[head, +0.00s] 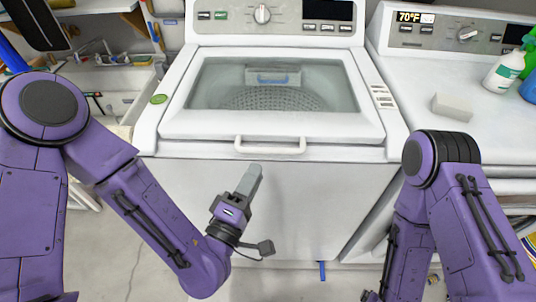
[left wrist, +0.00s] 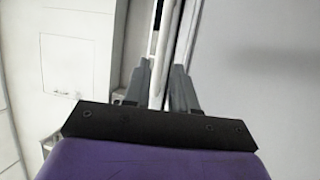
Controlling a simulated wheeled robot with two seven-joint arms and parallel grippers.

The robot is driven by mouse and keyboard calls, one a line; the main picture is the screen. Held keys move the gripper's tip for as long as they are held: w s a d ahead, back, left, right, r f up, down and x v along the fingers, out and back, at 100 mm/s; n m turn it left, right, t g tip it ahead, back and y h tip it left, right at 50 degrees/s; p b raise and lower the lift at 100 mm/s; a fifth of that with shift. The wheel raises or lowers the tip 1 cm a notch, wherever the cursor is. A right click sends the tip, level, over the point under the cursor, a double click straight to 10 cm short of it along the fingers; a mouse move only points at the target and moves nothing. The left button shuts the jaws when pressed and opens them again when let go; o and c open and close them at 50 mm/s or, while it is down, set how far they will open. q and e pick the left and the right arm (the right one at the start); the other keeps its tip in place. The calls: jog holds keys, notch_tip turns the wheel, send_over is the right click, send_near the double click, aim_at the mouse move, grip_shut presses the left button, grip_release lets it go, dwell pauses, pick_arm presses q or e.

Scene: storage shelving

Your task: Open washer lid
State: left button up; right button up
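The washer (head: 330,185) stands in the middle of the head view. Its white-framed lid (head: 270,124) has a large glass window, lies shut, and shows the drum through the glass. A white bar handle (head: 270,150) sticks out from the lid's front edge. My left gripper (head: 250,172) is in front of the washer, just below the handle's left end and apart from it in the picture. In the left wrist view its two grey fingers (left wrist: 161,72) stand apart, with pale edges showing between them; I cannot tell how near those are. My right gripper is out of view.
A second white machine (head: 480,80) stands at the right, with a pale block (head: 452,107) and bottles (head: 504,70) on top.

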aim_at(267, 152)
pick_arm(q)
jog(key=b+x, duration=0.1)
jog(key=x, duration=0.4)
jog(key=shift+a+r, duration=0.1)
jog(key=shift+r, duration=0.05)
jog(key=shift+f+p+x, duration=0.2)
jog(key=shift+p+x, duration=0.2)
jog(key=shift+x, duration=0.8)
jog(key=shift+w+d, duration=0.25)
jog(key=shift+w, duration=0.1)
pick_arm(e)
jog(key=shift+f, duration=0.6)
pick_arm(q)
grip_shut()
jog(key=shift+r, duration=0.1)
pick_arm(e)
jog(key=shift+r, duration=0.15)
